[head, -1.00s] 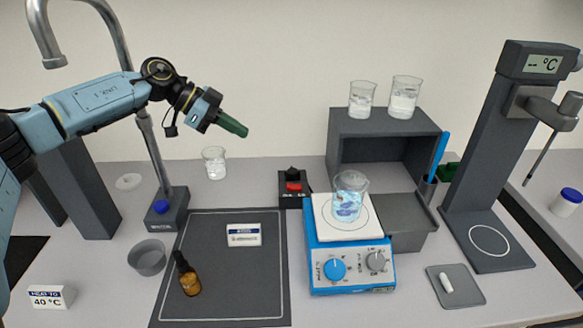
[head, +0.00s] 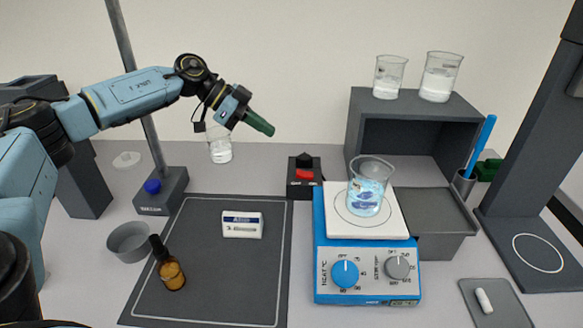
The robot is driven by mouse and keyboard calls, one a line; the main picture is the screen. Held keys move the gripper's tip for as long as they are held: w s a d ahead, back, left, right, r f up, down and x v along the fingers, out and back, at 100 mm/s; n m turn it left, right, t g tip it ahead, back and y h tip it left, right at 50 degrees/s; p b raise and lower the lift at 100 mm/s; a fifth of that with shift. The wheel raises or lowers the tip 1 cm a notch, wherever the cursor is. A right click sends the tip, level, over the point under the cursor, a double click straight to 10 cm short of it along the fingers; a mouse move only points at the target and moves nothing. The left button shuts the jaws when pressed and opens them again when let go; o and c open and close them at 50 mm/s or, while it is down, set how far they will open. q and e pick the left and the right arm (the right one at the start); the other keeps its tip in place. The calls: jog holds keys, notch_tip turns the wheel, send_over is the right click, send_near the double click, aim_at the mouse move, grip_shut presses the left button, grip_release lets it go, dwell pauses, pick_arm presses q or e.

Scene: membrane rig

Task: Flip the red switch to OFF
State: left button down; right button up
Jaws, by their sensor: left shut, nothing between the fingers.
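The red switch (head: 304,174) sits on a small black box (head: 303,191) at the back of the bench, between the dark mat and the blue hot plate. Markings on the box's front are too small to read. My left gripper (head: 260,123) has green fingers that are shut and empty. It is in the air, up and to the left of the switch, pointing down and right, and apart from it. My right gripper is not in view.
A blue hot plate (head: 367,275) with a beaker (head: 369,186) of blue liquid stands right of the switch box. A glass beaker (head: 219,150) stands behind the mat (head: 215,285). A brown bottle (head: 170,272) and white box (head: 242,225) are on the mat.

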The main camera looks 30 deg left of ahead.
pick_arm(q)
jog(key=b, duration=0.1)
send_over(310, 174)
jog(key=s+a, duration=0.2)
jog(key=f, duration=0.6)
jog(key=shift+w+a+f, duration=0.15)
jog(key=shift+w, duration=0.05)
jog(key=shift+s+a+f+b, duration=0.15)
jog(key=shift+a+f+b, duration=0.15)
jog(key=shift+f, duration=0.3)
jog(key=shift+s+a+f+b, duration=0.15)
jog(key=shift+a+f, duration=0.15)
jog(key=shift+f, duration=0.3)
jog(key=shift+s+a+f, duration=0.15)
jog(key=shift+a+f, duration=0.1)
jog(key=shift+f, duration=0.25)
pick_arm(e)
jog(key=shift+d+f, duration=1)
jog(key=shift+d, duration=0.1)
